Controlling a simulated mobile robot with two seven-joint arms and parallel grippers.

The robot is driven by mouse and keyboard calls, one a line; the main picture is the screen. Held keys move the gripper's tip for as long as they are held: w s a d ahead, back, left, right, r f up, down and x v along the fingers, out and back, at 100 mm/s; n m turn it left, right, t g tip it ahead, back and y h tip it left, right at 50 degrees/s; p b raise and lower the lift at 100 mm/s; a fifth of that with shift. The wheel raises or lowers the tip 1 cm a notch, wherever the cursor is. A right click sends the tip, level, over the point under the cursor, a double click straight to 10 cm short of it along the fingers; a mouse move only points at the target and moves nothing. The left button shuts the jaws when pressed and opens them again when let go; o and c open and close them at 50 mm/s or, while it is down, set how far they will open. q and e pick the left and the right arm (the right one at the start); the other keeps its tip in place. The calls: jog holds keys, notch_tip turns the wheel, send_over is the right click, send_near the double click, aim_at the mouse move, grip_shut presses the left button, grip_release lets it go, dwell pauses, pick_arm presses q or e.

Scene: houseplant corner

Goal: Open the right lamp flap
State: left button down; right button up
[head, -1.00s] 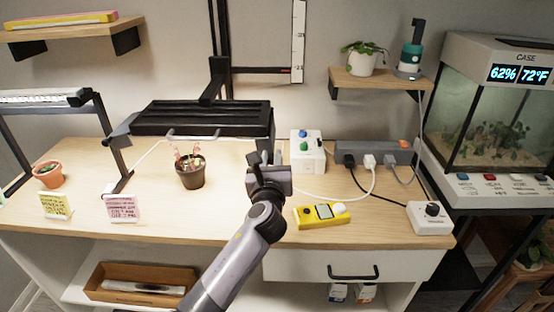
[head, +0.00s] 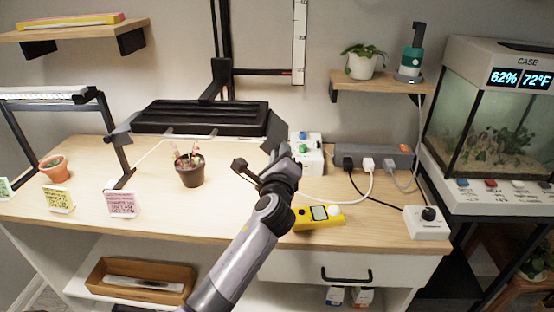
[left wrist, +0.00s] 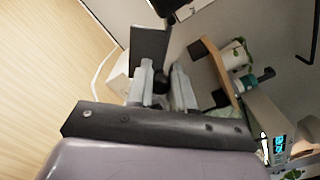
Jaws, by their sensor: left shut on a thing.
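The lamp (head: 200,118) is a wide black fixture hung above the table from a dark post. Its right flap (head: 276,130) is a dark plate tilted outward to the right from the lamp's end. Its left flap (head: 118,130) also slants outward. My left gripper (head: 281,154) is at the lower edge of the right flap and hides part of it. In the left wrist view the flap (left wrist: 149,48) rises beyond my two grey fingers, which are shut on a dark rounded part at its edge. My right gripper is not in view.
Below the lamp stands a potted plant (head: 189,170). A white box with knobs (head: 309,160), a yellow meter (head: 318,216) and a power strip (head: 372,155) lie to the right. A wall shelf (head: 378,84) stands to the right of the flap.

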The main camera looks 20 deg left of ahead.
pick_arm(q)
jog(key=n, duration=0.1)
jog(key=r+n, duration=0.1)
jog(key=shift+w+d+n, duration=0.1)
jog(key=shift+d+n, duration=0.3)
jog(key=shift+w+d+r+n+b, duration=0.15)
jog(key=shift+r+n, duration=0.2)
jog(key=shift+n, duration=0.4)
jog(key=shift+s+d+r+n+b, duration=0.15)
jog(key=shift+r+n, duration=0.2)
jog(key=shift+n, duration=0.4)
jog(key=shift+w, duration=0.1)
jog(key=c, duration=1.1)
grip_release()
jog(key=shift+o, duration=0.2)
